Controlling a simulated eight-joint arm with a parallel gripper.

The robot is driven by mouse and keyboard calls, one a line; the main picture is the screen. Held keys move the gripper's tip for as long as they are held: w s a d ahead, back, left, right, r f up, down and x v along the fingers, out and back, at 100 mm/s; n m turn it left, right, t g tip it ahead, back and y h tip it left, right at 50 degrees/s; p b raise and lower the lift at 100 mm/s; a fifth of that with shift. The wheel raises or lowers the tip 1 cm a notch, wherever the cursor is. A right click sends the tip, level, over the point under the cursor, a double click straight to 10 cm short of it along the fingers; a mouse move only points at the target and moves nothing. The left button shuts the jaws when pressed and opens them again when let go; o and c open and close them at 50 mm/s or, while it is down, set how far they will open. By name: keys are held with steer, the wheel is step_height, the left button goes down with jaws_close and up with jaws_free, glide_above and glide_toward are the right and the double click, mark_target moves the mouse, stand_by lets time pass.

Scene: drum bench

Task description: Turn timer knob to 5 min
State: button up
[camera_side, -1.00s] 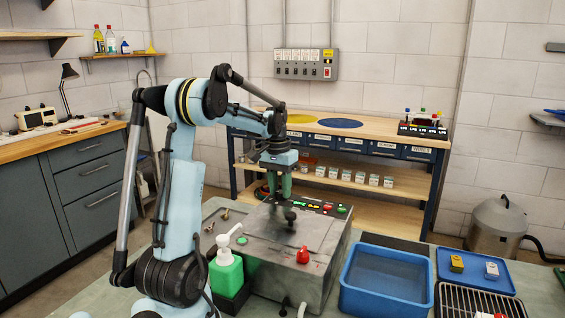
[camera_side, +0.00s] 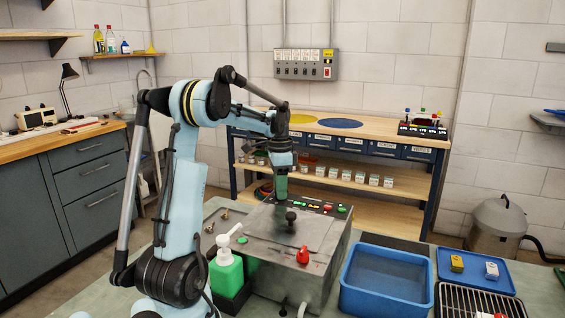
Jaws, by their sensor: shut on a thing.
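The grey metal drum machine (camera_side: 318,262) stands on the bench in the middle of the side view. A sloped control strip with lit green and red buttons (camera_side: 327,208) runs along its back edge. My gripper (camera_side: 281,196) points down at the left end of this strip, with its green fingers shut. The timer knob is hidden by the fingers, which are shut on it. I cannot read its setting. A black lid knob (camera_side: 291,217) stands just in front of the gripper, apart from it as far as I can see.
A red knob (camera_side: 303,255) is on the machine's front. A green soap bottle with a white pump (camera_side: 227,272) stands at its left. A blue tub (camera_side: 387,282), a blue tray (camera_side: 476,268) and a wire rack (camera_side: 470,303) lie to the right. Shelves stand behind.

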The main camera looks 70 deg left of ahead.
steer(key=shift+m, duration=0.5)
steer(key=o, duration=1.1)
steer(key=shift+c, duration=0.2)
step_height(320, 180, up, 12)
steer(key=shift+a, duration=0.3)
steer(key=shift+w+d, duration=0.1)
steer(key=shift+w, duration=0.05)
